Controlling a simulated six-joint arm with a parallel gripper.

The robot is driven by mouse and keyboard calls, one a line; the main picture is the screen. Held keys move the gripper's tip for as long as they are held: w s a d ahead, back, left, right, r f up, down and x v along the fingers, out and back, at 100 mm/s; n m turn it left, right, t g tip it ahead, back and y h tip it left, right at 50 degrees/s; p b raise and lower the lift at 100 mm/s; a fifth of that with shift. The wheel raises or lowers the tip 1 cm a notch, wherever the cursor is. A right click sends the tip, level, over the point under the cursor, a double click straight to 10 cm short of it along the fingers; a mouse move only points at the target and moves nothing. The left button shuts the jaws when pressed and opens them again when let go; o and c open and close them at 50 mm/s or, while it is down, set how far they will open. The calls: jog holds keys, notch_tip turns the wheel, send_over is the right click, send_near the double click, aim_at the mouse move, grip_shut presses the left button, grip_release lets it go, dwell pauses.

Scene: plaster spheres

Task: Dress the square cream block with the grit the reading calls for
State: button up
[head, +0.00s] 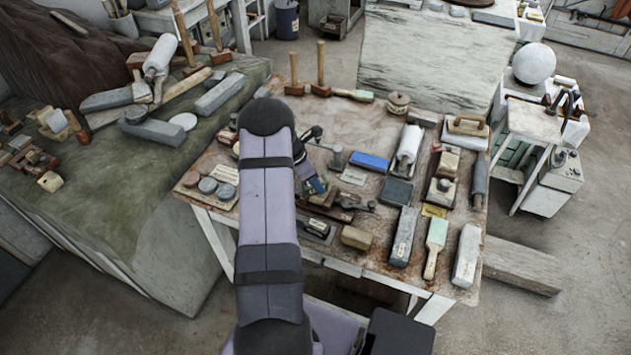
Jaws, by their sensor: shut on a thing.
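My arm crosses the middle of the head view, and my gripper (314,184) is low over the left-middle of the workbench, partly hidden behind the arm. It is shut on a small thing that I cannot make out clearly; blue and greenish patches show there. A tan-cream block (356,238) lies near the bench's front edge, right of and nearer than my gripper. A paler cream block (447,163) is at the right of the bench. I cannot tell which is the square cream block. Small cards lie about, one pale (353,176) and one yellow (433,211); their writing is unreadable.
A blue block (369,162), a dark slab (397,191), a green-bladed brush (436,246) and grey stones (404,236) crowd the brown bench top (345,120). A wooden plane (340,205) is close beside my gripper. Round discs (208,186) sit at left.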

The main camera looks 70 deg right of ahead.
jog(key=shift+f+b, duration=0.3)
jog(key=shift+f, duration=0.2)
jog(key=shift+s+d+r, duration=0.15)
jog(key=shift+s+d, duration=0.2)
jog(key=shift+d, duration=0.05)
jog(key=shift+s+d, duration=0.1)
jog(key=shift+s, duration=0.05)
jog(key=shift+s+d, duration=0.25)
jog(key=shift+d, duration=0.05)
jog(key=shift+a, duration=0.1)
jog(key=shift+w+a, duration=0.75)
